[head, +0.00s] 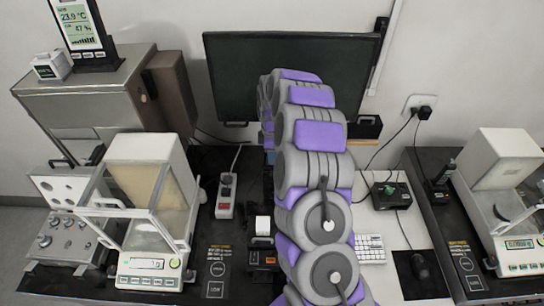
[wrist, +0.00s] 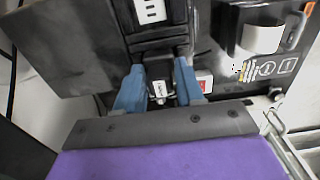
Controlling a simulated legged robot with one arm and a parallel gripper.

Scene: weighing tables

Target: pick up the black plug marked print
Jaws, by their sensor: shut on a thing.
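In the wrist view, the two blue fingers of my gripper (wrist: 158,92) are closed around a small dark plug with a white tag (wrist: 160,89). The tag's lettering is too small to read. The plug sits between the fingers, in front of a dark device. I cannot tell whether it is still seated in something. In the head view my own arm covers the gripper and the plug.
A small printer with a paper roll (wrist: 262,36) is at right in the wrist view. In the head view, a balance (head: 150,265) stands left, another (head: 520,250) right. A power strip (head: 226,195) lies left of my arm; a dark monitor (head: 235,75) stands behind.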

